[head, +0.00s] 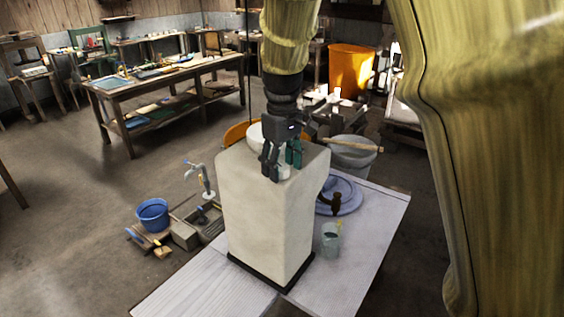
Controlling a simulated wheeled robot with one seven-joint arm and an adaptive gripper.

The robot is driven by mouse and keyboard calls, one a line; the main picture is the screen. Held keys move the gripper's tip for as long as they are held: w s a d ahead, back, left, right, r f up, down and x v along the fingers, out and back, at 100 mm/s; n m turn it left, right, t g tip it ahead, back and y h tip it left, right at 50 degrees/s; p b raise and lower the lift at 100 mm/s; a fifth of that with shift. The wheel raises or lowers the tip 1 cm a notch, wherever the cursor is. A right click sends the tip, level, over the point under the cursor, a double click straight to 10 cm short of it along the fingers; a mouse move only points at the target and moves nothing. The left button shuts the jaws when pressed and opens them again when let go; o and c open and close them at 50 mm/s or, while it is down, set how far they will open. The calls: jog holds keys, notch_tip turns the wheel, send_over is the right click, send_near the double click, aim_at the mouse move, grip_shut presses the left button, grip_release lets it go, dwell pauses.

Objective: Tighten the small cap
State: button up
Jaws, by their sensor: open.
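A tall off-white block-shaped container (265,220) stands upright on a dark base on the table. A small white cap (284,172) shows at its top, near the front edge. A larger white round part (254,135) shows behind my gripper at the top left. My gripper (282,166) points down over the top, with one dark finger on the left and a green-tinted finger on the right. The fingers are apart, on either side of the small cap in this view. I cannot tell whether they touch it. My gripper hides part of the container's top.
The pale table (350,265) holds a blue plate (345,192) with a dark tool and a glass (331,240) on the right. A grey bucket (352,157) stands behind. A blue bucket (152,214) and a tap (200,180) are at left. My arm covers the right side.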

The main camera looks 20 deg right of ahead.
jog(key=shift+w+f, duration=0.45)
jog(key=shift+w, duration=0.25)
jog(key=shift+c, duration=0.3)
jog(key=shift+s+r, duration=0.2)
jog(key=shift+s, duration=0.15)
jog(key=c, duration=0.7)
jog(key=shift+c, duration=1.4)
